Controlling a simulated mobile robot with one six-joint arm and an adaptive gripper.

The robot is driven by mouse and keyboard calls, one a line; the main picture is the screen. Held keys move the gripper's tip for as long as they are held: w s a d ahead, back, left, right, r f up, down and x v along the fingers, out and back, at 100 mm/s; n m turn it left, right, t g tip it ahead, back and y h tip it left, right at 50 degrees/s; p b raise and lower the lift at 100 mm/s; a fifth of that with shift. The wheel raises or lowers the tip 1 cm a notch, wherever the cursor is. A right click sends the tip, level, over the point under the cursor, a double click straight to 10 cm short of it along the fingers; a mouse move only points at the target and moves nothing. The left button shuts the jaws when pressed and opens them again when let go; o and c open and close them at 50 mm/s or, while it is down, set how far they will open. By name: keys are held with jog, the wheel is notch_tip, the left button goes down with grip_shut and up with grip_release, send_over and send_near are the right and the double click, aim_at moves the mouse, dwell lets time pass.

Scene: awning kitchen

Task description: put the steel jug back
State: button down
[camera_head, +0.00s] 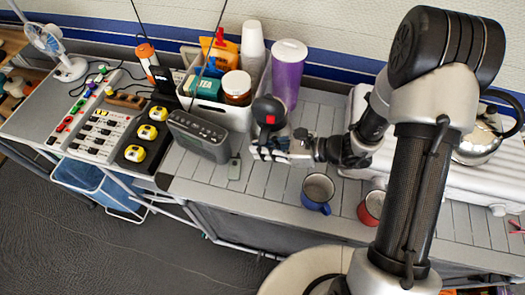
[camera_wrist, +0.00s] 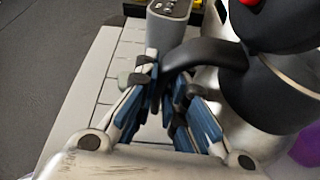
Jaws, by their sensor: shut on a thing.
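The steel jug (camera_head: 268,112) has a black lid with a red mark. In the wrist view its pale steel body (camera_wrist: 235,100) and black handle (camera_wrist: 215,54) show at the right. My gripper (camera_head: 268,152) is at the jug, in front of its lower part. In the wrist view my gripper (camera_wrist: 170,85) is shut on the handle, with a blue-lined finger on each side of it. The jug's base is hidden, so I cannot tell whether it touches the counter.
A grey radio (camera_head: 200,137) stands left of the jug. Behind are a white caddy (camera_head: 210,110) and a purple tumbler (camera_head: 287,75). A blue mug (camera_head: 317,193) and red mug (camera_head: 371,208) stand in front. A kettle (camera_head: 480,145) is at right.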

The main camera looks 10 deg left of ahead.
jog(key=shift+f, duration=0.3)
jog(key=shift+f, duration=0.15)
jog(key=c, duration=1.7)
grip_release()
jog(key=shift+o, duration=0.2)
